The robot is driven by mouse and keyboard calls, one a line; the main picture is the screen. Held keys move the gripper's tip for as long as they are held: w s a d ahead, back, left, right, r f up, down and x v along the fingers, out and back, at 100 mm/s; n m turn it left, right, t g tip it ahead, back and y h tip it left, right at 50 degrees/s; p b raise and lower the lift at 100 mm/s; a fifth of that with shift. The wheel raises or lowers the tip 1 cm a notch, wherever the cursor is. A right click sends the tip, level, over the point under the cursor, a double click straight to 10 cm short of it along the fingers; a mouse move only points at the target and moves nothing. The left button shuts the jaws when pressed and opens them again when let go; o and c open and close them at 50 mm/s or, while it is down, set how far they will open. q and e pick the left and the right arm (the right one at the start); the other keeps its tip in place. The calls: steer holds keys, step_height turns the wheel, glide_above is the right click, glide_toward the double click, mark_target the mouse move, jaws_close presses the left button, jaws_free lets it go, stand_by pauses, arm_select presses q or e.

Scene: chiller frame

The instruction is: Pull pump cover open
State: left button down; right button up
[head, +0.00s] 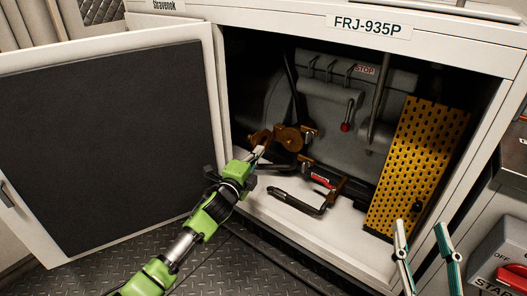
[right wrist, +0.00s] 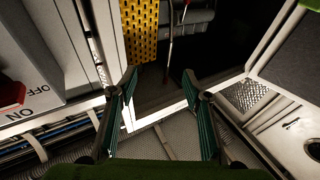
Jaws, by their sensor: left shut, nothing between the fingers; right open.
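The yellow perforated panel (head: 418,160), which looks like the pump cover, stands slightly tilted inside the open cabinet at the right. Its lower part shows in the right wrist view at the top (right wrist: 139,30). My right gripper (head: 420,226) is open and empty, in front of the panel's lower right edge and apart from it. Its two fingers also frame the right wrist view (right wrist: 160,80). My left gripper (head: 259,153) is shut with nothing in it, at the cabinet's left side, close to a brown round valve part (head: 287,138). I cannot tell whether it touches that part.
The white cabinet door (head: 110,140) with a dark inner face hangs open at the left. A black bent handle (head: 300,203) lies low in the cabinet. A red-knobbed lever (head: 346,126) hangs at the back. A grey ON/OFF switch box (head: 500,262) is at the right.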

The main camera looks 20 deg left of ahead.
arm_select(q)
steer(key=shift+w+a+p, duration=0.15)
steer(key=shift+a+p, duration=0.1)
steer(key=shift+a, duration=0.4)
steer(key=shift+w+a+p, duration=0.15)
steer(key=shift+a+p, duration=0.05)
steer(key=shift+a, duration=0.4)
arm_select(e)
step_height(320, 180, down, 6)
steer(key=g+h, duration=0.1)
steer(key=g, duration=0.2)
steer(key=shift+w+d, duration=0.2)
steer(key=shift+d, duration=0.15)
